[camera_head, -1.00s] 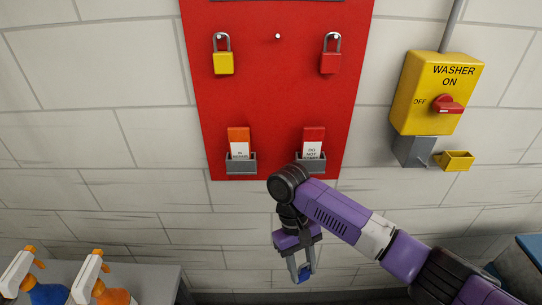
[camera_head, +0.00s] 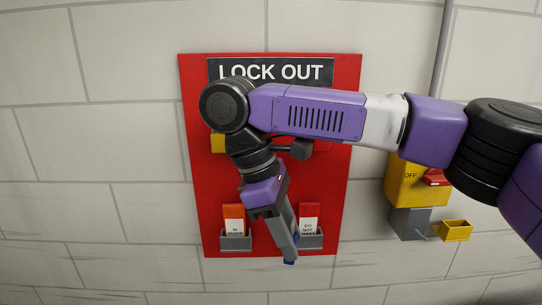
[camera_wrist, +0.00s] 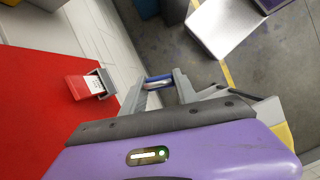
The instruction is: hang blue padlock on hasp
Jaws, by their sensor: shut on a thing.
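My gripper (camera_head: 286,240) points down in front of the lower part of the red board and is shut on the blue padlock. Only a small blue end of the padlock (camera_head: 290,262) shows below the fingertips in the head view. In the wrist view, the blue padlock (camera_wrist: 158,80), with a silvery part, sits between the two grey fingers of my gripper (camera_wrist: 158,88). A grey bracket (camera_head: 408,223) with a small yellow open holder (camera_head: 455,231) is under the yellow washer switch box (camera_head: 403,180). I cannot tell which part is the hasp.
The yellow padlock (camera_head: 217,143) is partly hidden by my arm, which also covers part of the switch box.

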